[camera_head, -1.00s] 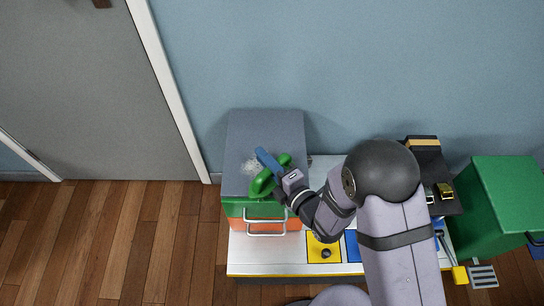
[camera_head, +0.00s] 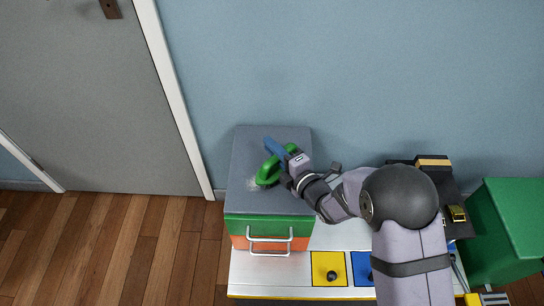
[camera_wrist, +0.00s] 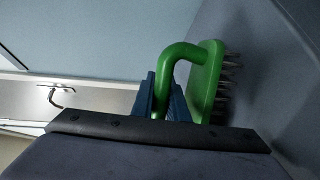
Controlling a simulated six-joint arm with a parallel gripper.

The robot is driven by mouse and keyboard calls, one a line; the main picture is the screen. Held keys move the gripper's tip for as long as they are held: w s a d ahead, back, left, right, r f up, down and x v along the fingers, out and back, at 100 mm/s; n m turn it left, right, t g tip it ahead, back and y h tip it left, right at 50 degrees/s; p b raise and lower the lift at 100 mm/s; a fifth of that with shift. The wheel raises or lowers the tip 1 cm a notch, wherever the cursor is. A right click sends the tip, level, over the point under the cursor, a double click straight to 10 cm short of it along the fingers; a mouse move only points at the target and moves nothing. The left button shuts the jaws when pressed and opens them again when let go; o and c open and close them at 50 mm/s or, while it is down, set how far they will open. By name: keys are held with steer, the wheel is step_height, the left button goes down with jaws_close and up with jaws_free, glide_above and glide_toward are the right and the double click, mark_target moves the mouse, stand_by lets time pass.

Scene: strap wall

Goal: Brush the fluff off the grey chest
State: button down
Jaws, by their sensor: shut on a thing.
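The chest (camera_head: 250,155) has a grey top, with a green and an orange band and metal handles on its front. A whitish patch of fluff (camera_head: 253,184) lies on the grey top, just left of the brush; part of it may be hidden. My gripper (camera_head: 283,165) is over the top, shut on the handle of a green brush (camera_head: 267,174). In the wrist view the blue fingers (camera_wrist: 162,100) close around the green handle. The brush (camera_wrist: 208,80) shows its dark bristles facing the grey surface; I cannot tell whether they touch it.
The chest stands on a white bench against a blue wall (camera_head: 350,80). Yellow (camera_head: 322,262) and blue panels with knobs are at the bench front. A black case (camera_head: 455,190) and a green box (camera_head: 505,215) stand to the right. A grey door (camera_head: 75,90) is at left.

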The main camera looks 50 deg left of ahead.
mark_target(262, 183)
steer(key=shift+w+a+f+b, duration=0.2)
steer(key=shift+w+a+b, duration=0.25)
steer(key=shift+w+a, duration=0.45)
steer(key=shift+s+a+b, duration=0.35)
steer(key=shift+s+a, duration=0.4)
steer(key=shift+s, duration=0.05)
steer(key=shift+s+r, duration=0.1)
steer(key=shift+s, duration=0.1)
steer(key=shift+s+d+r, duration=0.1)
steer(key=shift+s+d, duration=0.15)
steer(key=shift+s, duration=0.05)
steer(key=shift+s+d, duration=3.75)
steer(key=shift+s+d+r, duration=0.1)
steer(key=shift+d+r, duration=0.05)
steer(key=shift+r, duration=0.05)
step_height(262, 183, up, 8)
steer(key=p, duration=0.5)
steer(key=shift+f, duration=0.2)
